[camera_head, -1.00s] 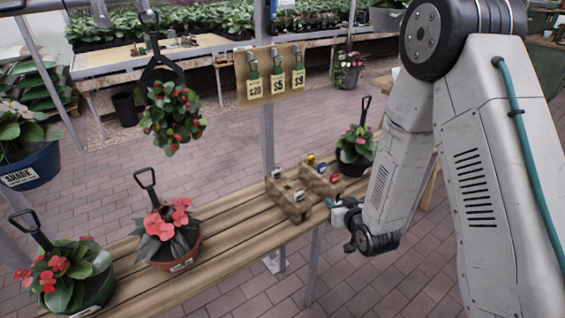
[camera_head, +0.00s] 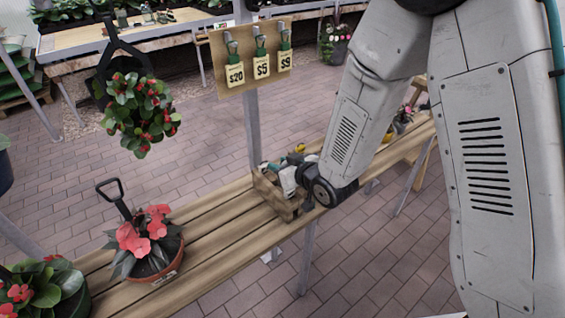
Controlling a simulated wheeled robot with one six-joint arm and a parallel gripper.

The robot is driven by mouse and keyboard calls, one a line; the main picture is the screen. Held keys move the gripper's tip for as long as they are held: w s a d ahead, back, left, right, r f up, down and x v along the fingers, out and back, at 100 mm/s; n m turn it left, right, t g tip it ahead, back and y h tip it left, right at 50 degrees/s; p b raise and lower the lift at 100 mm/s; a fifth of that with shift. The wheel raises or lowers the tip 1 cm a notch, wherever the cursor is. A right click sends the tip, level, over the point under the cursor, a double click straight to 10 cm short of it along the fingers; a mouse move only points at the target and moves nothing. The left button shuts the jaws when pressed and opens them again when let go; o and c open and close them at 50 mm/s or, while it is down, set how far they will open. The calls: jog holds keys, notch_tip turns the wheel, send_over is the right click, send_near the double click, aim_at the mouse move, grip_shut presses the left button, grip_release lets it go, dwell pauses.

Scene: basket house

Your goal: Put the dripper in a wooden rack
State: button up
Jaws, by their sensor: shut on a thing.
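A wooden rack (camera_head: 268,193) stands on the slatted bench, at its right part in the picture. My gripper (camera_head: 281,175) is right above and over this rack, reaching in from the right. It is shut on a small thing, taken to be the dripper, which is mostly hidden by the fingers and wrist. I cannot tell whether the dripper touches the rack. A second rack behind is largely hidden by my arm; a small yellow piece (camera_head: 300,147) shows there.
The slatted bench (camera_head: 215,240) holds a pink-flowered pot (camera_head: 150,262) and another potted plant (camera_head: 40,290) at left. A hanging plant (camera_head: 140,115) and a price-tagged tool board (camera_head: 222,65) are above and behind. Bench between the pink pot and rack is clear.

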aim_at(267, 174)
jog(key=shift+w+a+f, duration=0.2)
jog(key=shift+w+a, duration=1.05)
jog(key=shift+w, duration=0.3)
jog(key=shift+d+f, duration=0.1)
jog(key=shift+f, duration=0.4)
jog(key=shift+s, duration=0.15)
jog(key=shift+f, duration=0.15)
jog(key=shift+f, duration=1.3)
jog(key=shift+f, duration=0.15)
jog(key=shift+f, duration=0.95)
jog(key=shift+s+f, duration=0.1)
jog(key=shift+f, duration=0.35)
jog(key=shift+d, duration=0.1)
